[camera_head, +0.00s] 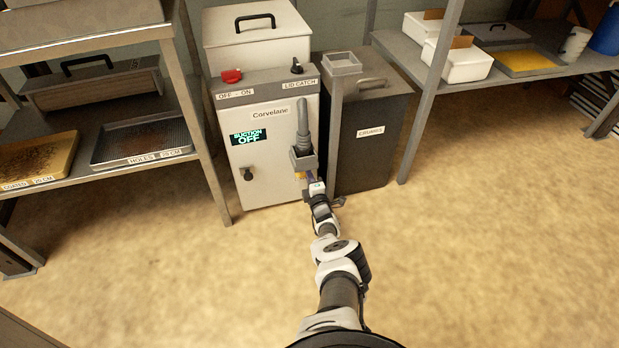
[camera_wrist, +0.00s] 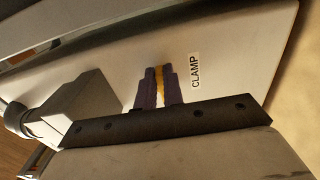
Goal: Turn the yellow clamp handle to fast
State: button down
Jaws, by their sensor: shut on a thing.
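The yellow clamp handle (camera_wrist: 160,80) shows as a thin yellow strip between the dark fingers of my gripper (camera_wrist: 160,88) in the wrist view. My gripper is shut on it, and the fingers hide most of the handle. A white label reading CLAMP (camera_wrist: 195,70) is just right of the fingers on the pale cabinet face. In the head view my gripper (camera_head: 309,178) is at the lower right of the white Corvelane cabinet (camera_head: 268,165), below the grey hose nozzle, with a bit of yellow showing there. No mark for fast can be read.
A grey hose and nozzle (camera_head: 303,130) hang just above my gripper. A dark crumbs bin (camera_head: 365,150) stands close on the right. The cabinet display (camera_head: 248,137) reads SUCTION OFF. Shelves with trays flank both sides; the front floor is clear.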

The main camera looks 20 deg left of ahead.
jog(key=shift+s+a+f, duration=0.1)
jog(key=shift+s, duration=0.05)
jog(key=c, duration=1.5)
grip_release()
jog(key=shift+p+v, duration=5.45)
jog(key=shift+v, duration=1.45)
